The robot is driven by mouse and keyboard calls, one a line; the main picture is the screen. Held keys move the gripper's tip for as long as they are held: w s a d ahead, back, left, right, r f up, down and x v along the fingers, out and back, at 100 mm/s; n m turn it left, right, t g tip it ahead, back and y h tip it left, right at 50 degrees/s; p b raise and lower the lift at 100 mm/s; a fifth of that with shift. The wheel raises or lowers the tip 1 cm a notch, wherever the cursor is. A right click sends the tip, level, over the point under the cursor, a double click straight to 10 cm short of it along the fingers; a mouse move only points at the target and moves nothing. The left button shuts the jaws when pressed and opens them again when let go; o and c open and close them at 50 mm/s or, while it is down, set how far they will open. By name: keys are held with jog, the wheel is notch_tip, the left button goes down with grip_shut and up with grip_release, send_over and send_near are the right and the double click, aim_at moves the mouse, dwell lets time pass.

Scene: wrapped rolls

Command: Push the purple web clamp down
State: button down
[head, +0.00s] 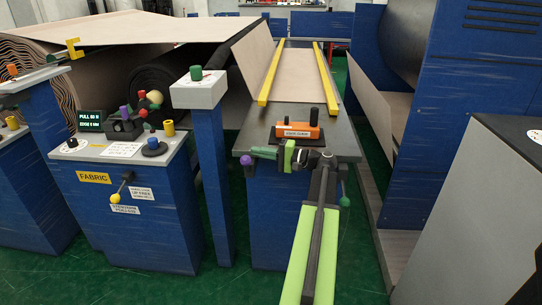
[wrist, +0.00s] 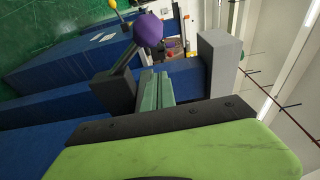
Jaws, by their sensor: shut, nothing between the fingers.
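The purple web clamp shows as a purple ball knob (head: 246,160) at the front left corner of the blue table stand. In the wrist view the purple knob (wrist: 148,30) sits on a dark rod that rises, tilted, from a black block. My gripper (head: 257,153) is at the stand's front edge, its green fingers pointing left, close to the knob. In the wrist view my gripper (wrist: 154,76) has its two green fingers together and empty. The knob is beyond the fingertips. I cannot tell whether the fingers touch the rod.
An orange block with a black knob (head: 297,132) stands on the table just behind my gripper. A green ball knob (head: 345,201) hangs at the right. A white-topped post (head: 199,89) and the fabric console (head: 123,150) with a yellow-knobbed lever (head: 115,198) stand left. Yellow rails (head: 271,75) run back along the table.

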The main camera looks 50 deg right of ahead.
jog(key=shift+x, duration=1.1)
jog(key=shift+s+a, duration=1.35)
jog(key=shift+a, duration=0.2)
